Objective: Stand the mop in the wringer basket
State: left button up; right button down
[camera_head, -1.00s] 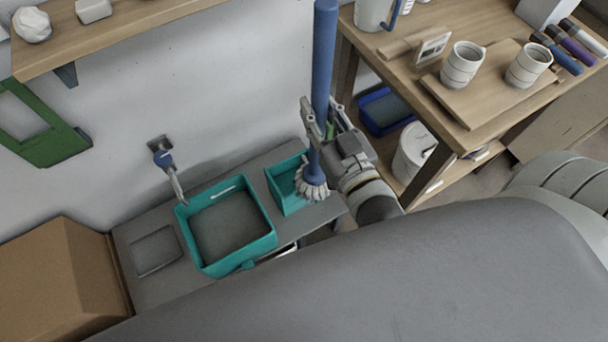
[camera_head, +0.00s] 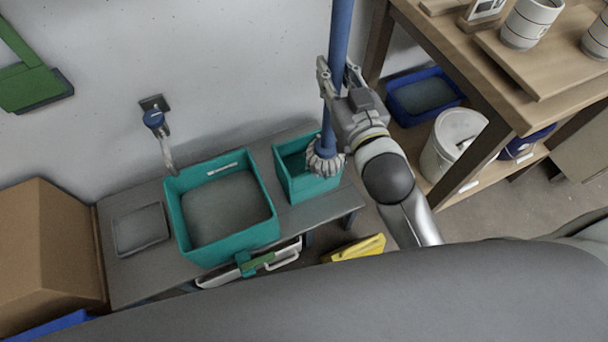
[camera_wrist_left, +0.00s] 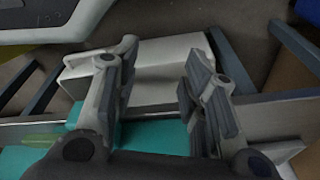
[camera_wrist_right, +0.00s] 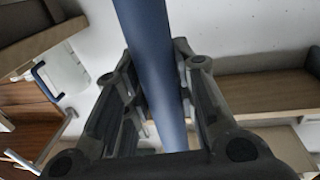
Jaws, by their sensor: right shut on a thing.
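The mop has a blue handle (camera_head: 338,45) and a grey-white strand head (camera_head: 325,158). My right gripper (camera_head: 338,82) is shut on the handle above the head and holds the mop nearly upright. The handle also shows between the fingers in the right wrist view (camera_wrist_right: 152,60). The wringer basket is the small teal box (camera_head: 292,180) beside the larger teal basin (camera_head: 222,215). In the head view the mop head overlaps the basket's right side; I cannot tell its height over the rim. My left gripper (camera_wrist_left: 160,85) is open and shows only in the left wrist view.
A grey bench (camera_head: 130,270) carries the teal boxes and a grey tray (camera_head: 140,229). A cardboard box (camera_head: 45,250) stands at the left. A wooden shelf at the right holds a blue tub (camera_head: 424,95) and a white bucket (camera_head: 455,140). A yellow object (camera_head: 358,249) lies below the bench.

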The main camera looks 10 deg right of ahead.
jog(key=w+a+r+n+y+b, duration=0.1)
jog(key=w+a+r+y+b, duration=0.1)
jog(key=w+a+b, duration=0.35)
pick_arm(q)
jog(key=w+r+t+b, duration=0.1)
jog(key=w+r+b, duration=0.2)
jog(key=w+r, duration=0.4)
jog(key=b+v, duration=0.3)
jog(key=v, duration=0.8)
jog(key=shift+w+d+r+t, duration=0.2)
jog(key=shift+d+r+t, duration=0.1)
jog(key=shift+r, duration=0.15)
pick_arm(e)
notch_tip(320, 180, down, 18)
jog(key=w+d, duration=0.1)
jog(key=w, duration=0.1)
jog(key=shift+w, duration=0.35)
jog(key=shift+f+b, duration=0.2)
jog(key=shift+b, duration=0.2)
pick_arm(q)
jog(key=shift+f, duration=0.1)
pick_arm(e)
jog(key=c, duration=1.2)
grip_release()
